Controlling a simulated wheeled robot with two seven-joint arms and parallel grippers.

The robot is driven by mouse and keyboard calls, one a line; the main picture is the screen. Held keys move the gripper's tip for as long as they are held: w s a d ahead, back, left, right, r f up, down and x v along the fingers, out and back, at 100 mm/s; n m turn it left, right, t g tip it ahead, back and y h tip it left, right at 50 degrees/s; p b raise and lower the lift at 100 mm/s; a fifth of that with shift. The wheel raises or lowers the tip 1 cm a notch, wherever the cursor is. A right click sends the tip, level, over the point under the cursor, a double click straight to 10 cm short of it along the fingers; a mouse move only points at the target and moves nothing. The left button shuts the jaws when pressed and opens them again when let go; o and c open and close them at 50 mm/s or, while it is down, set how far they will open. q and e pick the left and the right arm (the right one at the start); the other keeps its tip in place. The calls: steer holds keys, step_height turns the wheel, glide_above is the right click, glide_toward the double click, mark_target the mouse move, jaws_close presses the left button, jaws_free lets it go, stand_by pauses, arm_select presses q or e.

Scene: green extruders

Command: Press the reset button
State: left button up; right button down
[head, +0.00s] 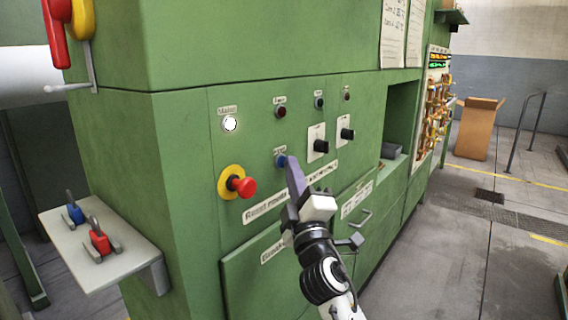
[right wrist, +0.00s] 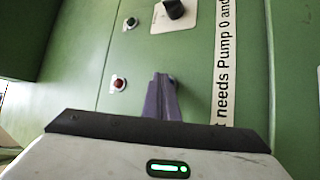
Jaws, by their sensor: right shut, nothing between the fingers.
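A blue push button (head: 281,161) with a small label above it sits on the green machine panel (head: 255,120); it looks like the reset button, but its label is too small to read surely. My right gripper (head: 292,162) is shut and empty, its purple fingertips just right of the button in the head view. I cannot tell whether they touch it. In the right wrist view the shut fingers (right wrist: 161,85) point at the panel, and the blue button is not clearly seen there. A white strip (head: 290,193) below begins with "Reset needs". My left gripper is out of view.
A red emergency knob on a yellow base (head: 240,186) is left of the button. A lit white button (head: 230,123), two black rotary switches (head: 320,145) and small dark buttons surround it. A shelf with padlocks (head: 95,245) juts out at lower left.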

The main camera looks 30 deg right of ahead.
stand_by(0.4)
steer(key=shift+s+d, duration=0.25)
steer(key=shift+s, duration=0.45)
steer(key=shift+s+p, duration=0.1)
steer(key=shift+p, duration=0.2)
steer(key=shift+s+d+p, duration=0.15)
steer(key=shift+s+d, duration=0.15)
steer(key=shift+s, duration=0.45)
steer(key=shift+s+d+p, duration=0.2)
steer(key=shift+s+d, duration=0.15)
steer(key=shift+s, duration=0.35)
steer(key=shift+s+d+p, duration=0.15)
steer(key=shift+s+d, duration=0.15)
steer(key=shift+s, duration=0.45)
